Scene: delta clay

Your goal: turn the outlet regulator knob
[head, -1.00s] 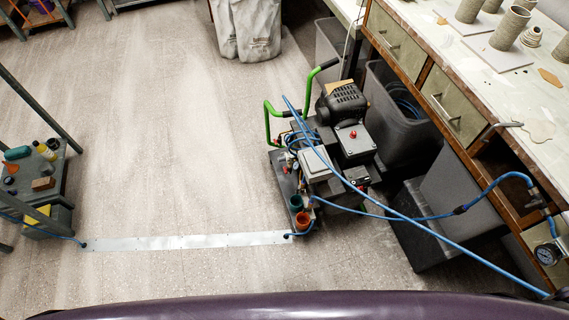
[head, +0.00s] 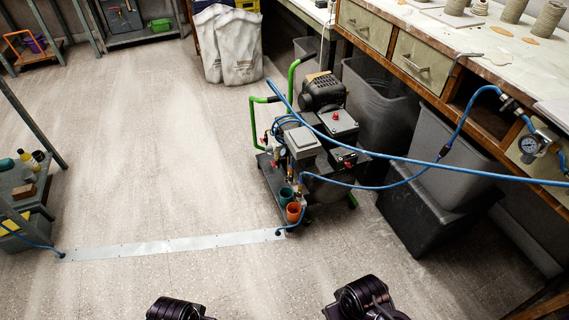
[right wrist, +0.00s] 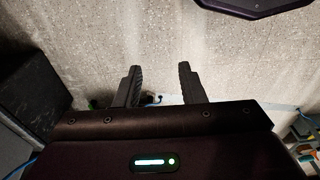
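Fittings (head: 507,103) sit on the hose just left of the gauge. They are too small for me to tell which part is the outlet regulator knob. A compressor cart (head: 328,124) with green handles stands on the floor in the middle. My right gripper (right wrist: 158,86) is open and empty in the right wrist view, above the floor, with its fingers apart. My left gripper is not in view.
A blue hose (head: 400,159) spans from the cart to the right, in front of the bench. Grey bins (head: 440,160) stand under the workbench (head: 470,35). A metal floor strip (head: 170,246) runs left from the cart.

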